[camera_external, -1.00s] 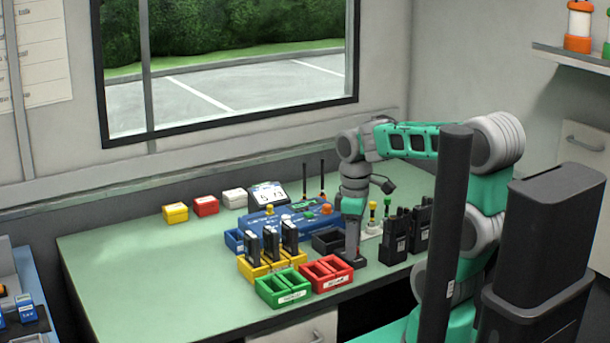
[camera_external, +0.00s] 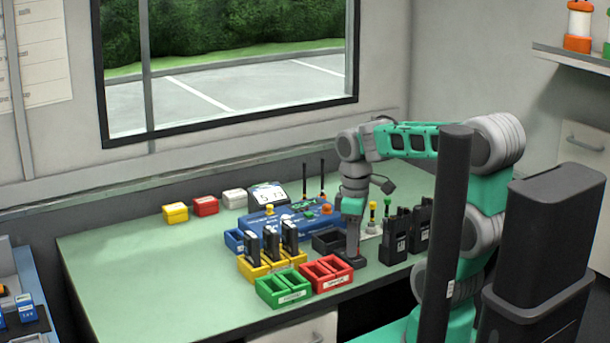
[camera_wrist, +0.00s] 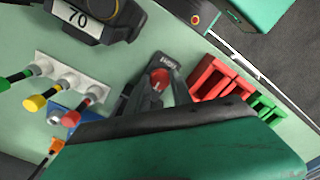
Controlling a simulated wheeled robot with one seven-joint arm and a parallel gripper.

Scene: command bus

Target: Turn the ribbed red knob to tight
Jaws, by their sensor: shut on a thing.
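The ribbed red knob (camera_wrist: 159,80) stands on a small dark base (camera_wrist: 163,62) on the green bench, seen between my fingers in the wrist view. My gripper (camera_wrist: 155,92) is shut on the knob, with one finger on each side. In the external view my gripper (camera_external: 353,252) points straight down at the dark base (camera_external: 350,262), just right of the red bin. There the knob is hidden by the fingers. A label on the base is too small to read surely.
A red bin (camera_external: 345,281) and a green bin (camera_external: 270,294) stand left of my gripper. Black radios (camera_external: 394,236) stand close on its right. A blue device (camera_external: 258,222) and coloured plugs (camera_wrist: 35,103) sit behind. The bench's left side is clear.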

